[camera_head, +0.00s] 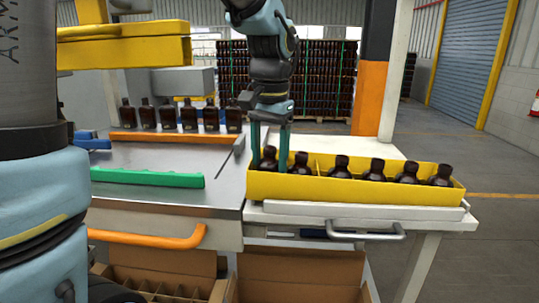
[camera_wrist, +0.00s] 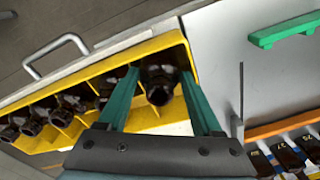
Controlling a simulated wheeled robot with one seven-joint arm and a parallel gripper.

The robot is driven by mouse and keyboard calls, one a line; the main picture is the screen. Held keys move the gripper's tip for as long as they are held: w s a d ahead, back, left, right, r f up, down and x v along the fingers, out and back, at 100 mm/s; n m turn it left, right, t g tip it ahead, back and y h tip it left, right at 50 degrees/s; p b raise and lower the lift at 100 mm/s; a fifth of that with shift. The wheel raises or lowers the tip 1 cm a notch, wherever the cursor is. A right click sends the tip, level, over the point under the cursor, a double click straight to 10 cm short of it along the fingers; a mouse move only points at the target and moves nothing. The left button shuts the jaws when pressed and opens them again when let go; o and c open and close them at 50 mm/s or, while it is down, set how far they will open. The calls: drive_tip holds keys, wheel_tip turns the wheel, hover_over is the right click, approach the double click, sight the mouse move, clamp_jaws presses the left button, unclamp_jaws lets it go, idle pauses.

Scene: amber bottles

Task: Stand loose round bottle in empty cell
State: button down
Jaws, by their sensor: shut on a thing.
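The yellow crate (camera_head: 350,191) is divided into cells in one row and stands on the white table at right. My gripper (camera_head: 270,150) is over its left end, its green fingers pointing down on either side of a dark round bottle (camera_head: 268,157). In the wrist view the bottle (camera_wrist: 160,86) sits between the fingers (camera_wrist: 159,74), at the crate's end cell. The gripper is shut on it. The bottle's lower part is hidden by the crate wall, so I cannot tell whether it rests on the cell floor. Several other dark bottles (camera_head: 376,169) stand in the cells to the right.
Several square-shouldered bottles (camera_head: 188,115) stand in a row behind an orange bar (camera_head: 170,137) on the metal table. A green bar (camera_head: 147,178) lies in front. Open cardboard boxes (camera_head: 300,275) are below. Stacked bottle crates (camera_head: 325,75) stand far back.

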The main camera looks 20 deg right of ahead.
drive_tip(key=shift+f, duration=0.3)
unclamp_jaws()
drive_tip(key=r, duration=0.3)
drive_tip(key=r+b, duration=0.1)
drive_tip(key=r, duration=0.6)
drive_tip(key=shift+s+r+b, duration=0.3)
drive_tip(key=shift+r, duration=0.1)
